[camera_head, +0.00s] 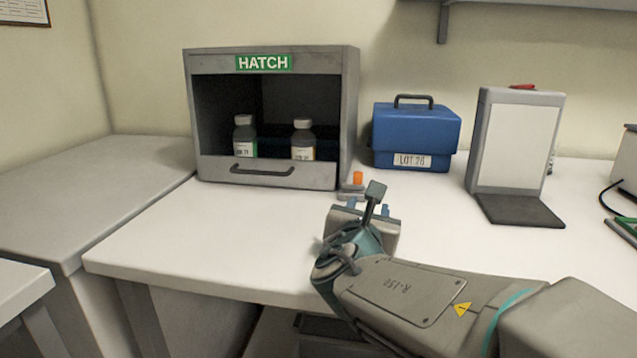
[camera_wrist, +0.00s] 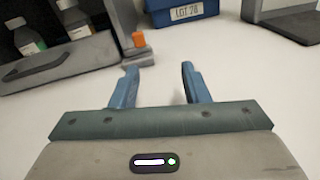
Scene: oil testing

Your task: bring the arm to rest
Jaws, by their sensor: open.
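My gripper (camera_wrist: 158,82) is open in the wrist view, with its two blue fingers apart and nothing between them. In the head view my gripper (camera_head: 370,208) hangs over the white table (camera_head: 180,236), in front of the hatch box. My arm reaches in from the lower right and is bent at the wrist. The grey hatch box (camera_head: 350,110) stands on the table with its front open. Two capped bottles (camera_head: 245,138) (camera_head: 303,142) stand upright inside it; both also show at the upper left of the wrist view.
An orange-topped grey piece (camera_head: 356,182) sits at the hatch's right corner, close beyond my gripper. The table's left front area is clear. A shelf (camera_head: 540,5) hangs above.

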